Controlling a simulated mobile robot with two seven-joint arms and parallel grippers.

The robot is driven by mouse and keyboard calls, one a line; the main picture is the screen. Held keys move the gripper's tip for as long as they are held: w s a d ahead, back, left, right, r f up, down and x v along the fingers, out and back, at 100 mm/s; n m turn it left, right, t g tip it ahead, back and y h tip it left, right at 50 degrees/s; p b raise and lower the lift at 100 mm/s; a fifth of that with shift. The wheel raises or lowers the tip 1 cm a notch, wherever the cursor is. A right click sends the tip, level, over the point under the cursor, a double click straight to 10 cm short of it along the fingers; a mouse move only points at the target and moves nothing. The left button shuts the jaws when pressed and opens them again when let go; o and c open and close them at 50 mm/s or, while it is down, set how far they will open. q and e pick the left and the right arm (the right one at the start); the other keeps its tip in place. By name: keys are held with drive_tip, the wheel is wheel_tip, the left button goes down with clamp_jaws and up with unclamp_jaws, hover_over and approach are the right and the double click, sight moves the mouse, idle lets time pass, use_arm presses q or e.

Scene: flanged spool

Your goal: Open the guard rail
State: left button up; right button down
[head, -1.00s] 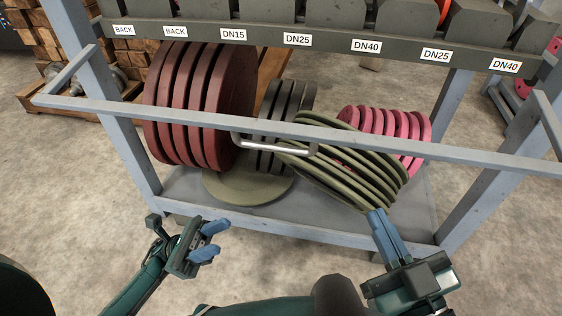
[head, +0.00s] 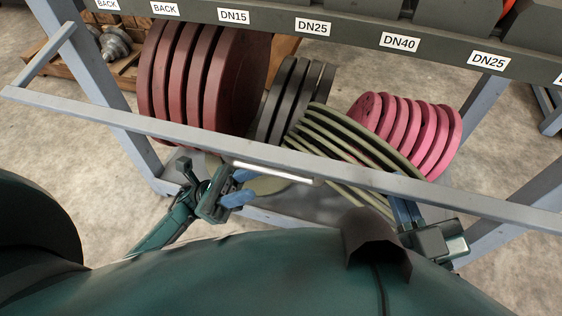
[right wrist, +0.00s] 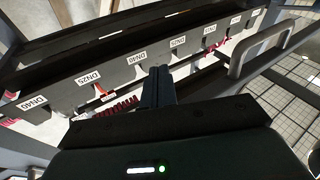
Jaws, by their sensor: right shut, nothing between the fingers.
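The guard rail (head: 110,119) is a long grey-blue bar across the front of the rack, with side arms running back to the posts. A silver handle (head: 275,173) sits on its middle; a grey loop handle (right wrist: 262,42) shows at upper right in the right wrist view. My left gripper (head: 243,187) is open and empty, just below and left of the handle. My right gripper (head: 400,212) is shut and empty, right of the handle, below the rail near the olive discs. Its shut fingers (right wrist: 157,86) point towards the labelled shelf; contact with the rail cannot be told.
Behind the rail stand dark red discs (head: 186,85), dark grey discs (head: 290,100), tilted olive discs (head: 345,150) and pink discs (head: 415,130). A labelled shelf edge (head: 350,37) runs above. Wooden pallets (head: 65,60) lie at back left.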

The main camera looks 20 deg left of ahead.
sight(273, 175)
use_arm(q)
drive_tip(key=x, duration=0.8)
drive_tip(key=shift+p, duration=0.35)
drive_tip(key=shift+c, duration=0.2)
clamp_jaws()
drive_tip(key=shift+r, duration=0.1)
